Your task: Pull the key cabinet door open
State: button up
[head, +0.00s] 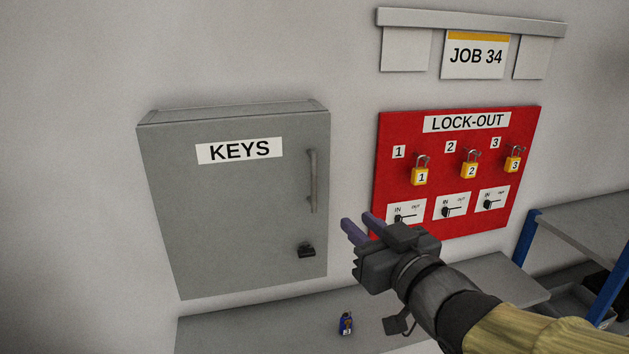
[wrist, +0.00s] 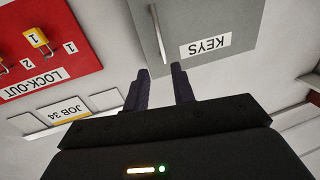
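The grey key cabinet (head: 235,215) hangs on the wall at the left, its door shut and labelled KEYS. A vertical bar handle (head: 314,181) is on the door's right side, with a small black latch or lock (head: 306,251) below it. My gripper (head: 354,226) is right of the cabinet, apart from the handle, with its purple fingers spread and nothing between them. In the wrist view my gripper (wrist: 160,85) shows two separated fingers; the cabinet door (wrist: 210,25) and handle (wrist: 160,35) lie beyond them, upside down.
A red LOCK-OUT board (head: 460,215) with several yellow padlocks and switches is on the wall behind my gripper. A blue-framed table (head: 590,235) is at the right.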

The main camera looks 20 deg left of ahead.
aim_at(315, 183)
jog(key=shift+w+a, duration=0.1)
jog(key=p+x, duration=0.6)
jog(key=x, duration=1.1)
jog(key=shift+p, duration=0.35)
grip_shut()
